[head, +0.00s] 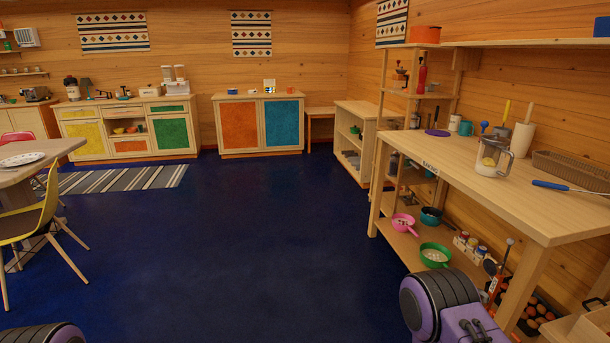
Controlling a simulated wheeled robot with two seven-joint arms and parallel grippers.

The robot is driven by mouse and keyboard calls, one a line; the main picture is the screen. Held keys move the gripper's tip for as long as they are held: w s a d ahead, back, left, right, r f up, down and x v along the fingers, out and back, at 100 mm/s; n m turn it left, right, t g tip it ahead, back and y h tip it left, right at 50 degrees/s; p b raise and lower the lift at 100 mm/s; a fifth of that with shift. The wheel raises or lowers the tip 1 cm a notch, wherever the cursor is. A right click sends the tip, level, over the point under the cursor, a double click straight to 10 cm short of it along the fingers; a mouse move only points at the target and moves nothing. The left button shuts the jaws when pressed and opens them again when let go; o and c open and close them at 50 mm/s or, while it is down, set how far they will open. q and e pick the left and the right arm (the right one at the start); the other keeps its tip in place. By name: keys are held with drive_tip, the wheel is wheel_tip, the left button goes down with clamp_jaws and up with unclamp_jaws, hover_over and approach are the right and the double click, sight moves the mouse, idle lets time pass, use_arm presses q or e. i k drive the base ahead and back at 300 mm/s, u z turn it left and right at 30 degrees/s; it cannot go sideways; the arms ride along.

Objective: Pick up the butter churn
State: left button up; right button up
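Only purple and black parts of my arms show at the bottom edge. Neither gripper is in view, and nothing of mine is near the jar.
A paper towel roll (521,139), a mug (465,127), a woven basket (575,170) and a blue-handled tool (552,185) share the bench. The dark blue floor (250,240) is open; a table (40,150) and chair (48,215) stand left.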

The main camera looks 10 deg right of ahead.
sight(493, 151)
drive_tip(key=z, duration=0.6)
drive_tip(key=i, duration=1.5)
drive_tip(key=z, duration=1)
